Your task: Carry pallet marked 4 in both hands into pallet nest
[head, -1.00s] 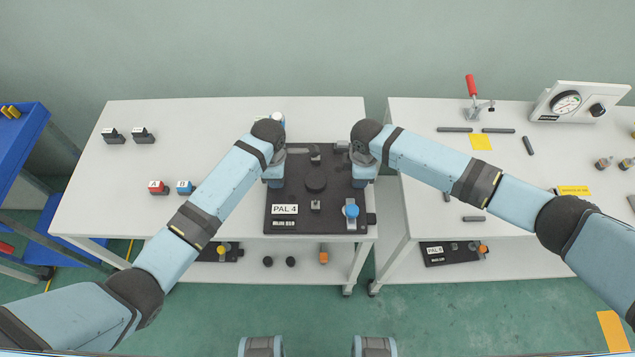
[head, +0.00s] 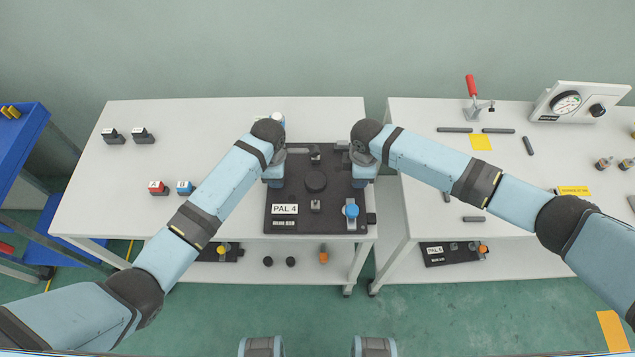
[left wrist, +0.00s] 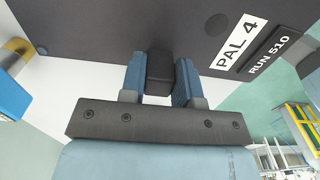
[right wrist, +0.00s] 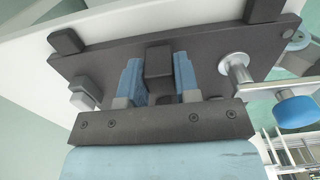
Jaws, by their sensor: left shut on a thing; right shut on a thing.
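The pallet marked PAL 4 (head: 335,185) is a dark plate at the right end of the left white table. It carries a round dark puck, small blocks and a blue-knobbed clamp. My left gripper (head: 274,178) is at its left edge; in the left wrist view it is shut on a dark grip block (left wrist: 160,68). My right gripper (head: 363,178) is at its right edge; in the right wrist view it is shut on another grip block (right wrist: 159,62). The pallet looks level. I cannot tell whether it touches the table.
The left table (head: 110,210) holds several small blocks. Across a narrow gap, the right table (head: 420,110) holds a toggle clamp (head: 475,98), a gauge box (head: 578,102) and bars. Other pallets (head: 450,253) lie on the lower shelves. A blue rack stands at left.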

